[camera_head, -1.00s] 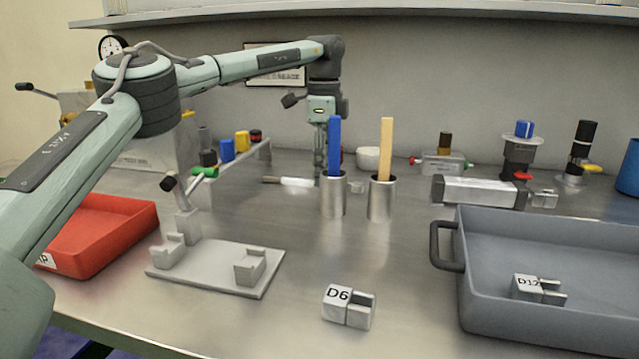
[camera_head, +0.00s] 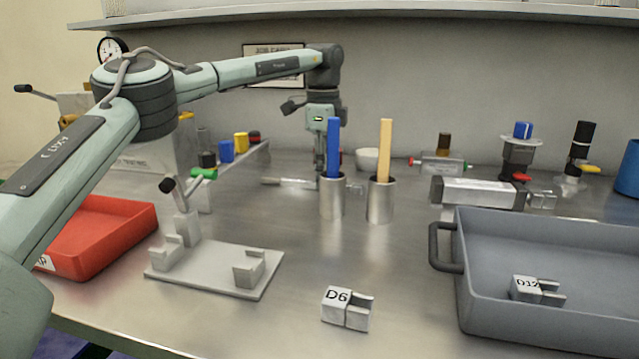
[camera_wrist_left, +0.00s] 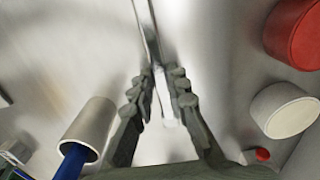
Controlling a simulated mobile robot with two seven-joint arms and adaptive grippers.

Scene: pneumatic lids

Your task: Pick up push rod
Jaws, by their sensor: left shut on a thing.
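The push rod (camera_head: 288,183) is a thin metal rod with a pale section, lying about level at table height behind the two metal cups. My left gripper (camera_head: 320,175) points straight down at it, its fingertips partly hidden behind the blue stick. In the left wrist view, the rod (camera_wrist_left: 147,28) runs between the two dark fingers, and my left gripper (camera_wrist_left: 158,95) is shut on it around the pale section. I cannot tell whether the rod touches the table. My right gripper is not in view.
A metal cup (camera_head: 332,200) with a blue stick and another cup (camera_head: 380,203) with a wooden stick stand just in front. A white round pot (camera_head: 367,158) stands behind. A grey tray (camera_head: 462,285) is at right, a red bin (camera_head: 130,215) at left.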

